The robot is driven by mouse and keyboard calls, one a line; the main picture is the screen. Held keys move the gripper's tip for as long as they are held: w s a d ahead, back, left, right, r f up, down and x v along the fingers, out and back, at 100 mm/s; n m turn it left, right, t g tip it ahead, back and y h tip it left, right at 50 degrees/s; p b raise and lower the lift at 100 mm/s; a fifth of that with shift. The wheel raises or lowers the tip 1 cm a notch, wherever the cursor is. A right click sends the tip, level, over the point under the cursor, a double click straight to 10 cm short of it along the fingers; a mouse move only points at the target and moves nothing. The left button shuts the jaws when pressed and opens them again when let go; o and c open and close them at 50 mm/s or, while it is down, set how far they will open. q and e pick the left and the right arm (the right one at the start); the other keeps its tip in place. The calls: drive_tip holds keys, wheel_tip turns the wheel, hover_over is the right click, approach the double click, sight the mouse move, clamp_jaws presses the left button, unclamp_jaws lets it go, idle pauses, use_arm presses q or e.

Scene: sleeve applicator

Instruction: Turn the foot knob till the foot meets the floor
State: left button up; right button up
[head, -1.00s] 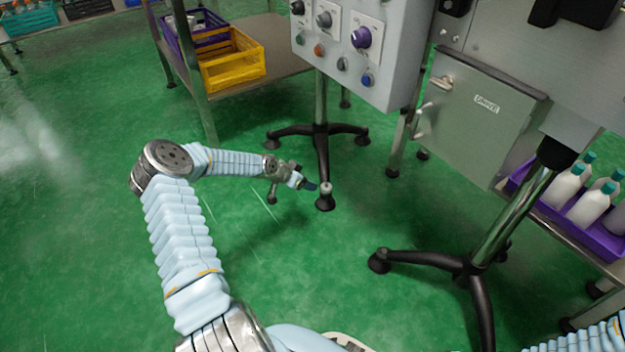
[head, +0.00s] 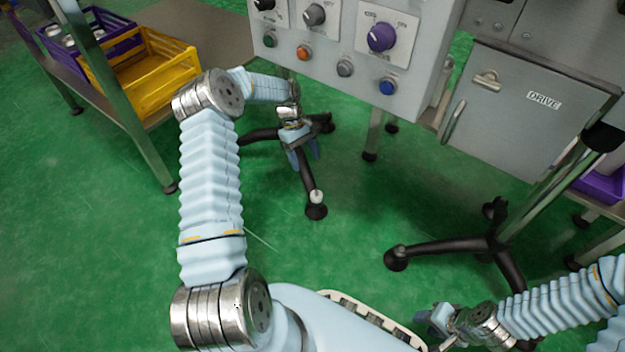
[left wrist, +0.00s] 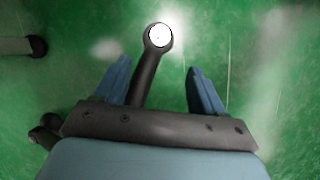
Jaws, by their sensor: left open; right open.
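The foot knob (head: 316,196) is a small pale cap at the near end of a black stand leg, above a black foot (head: 316,212). In the left wrist view the knob (left wrist: 159,36) is a bright white disc at the leg's end, beyond and between the fingertips. My left gripper (head: 305,166) is open and points down over the leg, a little behind the knob and apart from it. Its blue fingers (left wrist: 159,72) are on either side of the leg in the picture. Whether the foot touches the floor cannot be told. My right gripper (head: 440,318) is open and empty at lower right.
A grey control box (head: 350,50) with knobs and buttons hangs above the leg, close to my left forearm. Another black-legged stand (head: 440,249) is to the right, by a DRIVE cabinet (head: 520,110). A yellow crate (head: 150,75) sits on a shelf at left. Green floor is open in front.

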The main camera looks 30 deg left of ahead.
sight(316, 194)
use_arm(q)
drive_tip(key=b+x, duration=0.2)
drive_tip(key=x, duration=1.1)
drive_tip(key=shift+d+f+b, duration=0.15)
drive_tip(key=shift+f+b, duration=0.15)
drive_tip(key=c, duration=1.1)
drive_tip(key=shift+o, duration=0.2)
drive_tip(key=shift+f+m+g+b, duration=0.15)
drive_tip(key=shift+m+g+b, duration=0.15)
drive_tip(key=shift+m+b, duration=0.25)
drive_tip(key=shift+w+d+m+y, duration=0.1)
drive_tip(key=shift+m+y, duration=0.2)
drive_tip(key=shift+m, duration=0.25)
drive_tip(key=shift+r+m+g, duration=0.2)
drive_tip(key=shift+m+g, duration=0.3)
drive_tip(key=shift+m, duration=0.6)
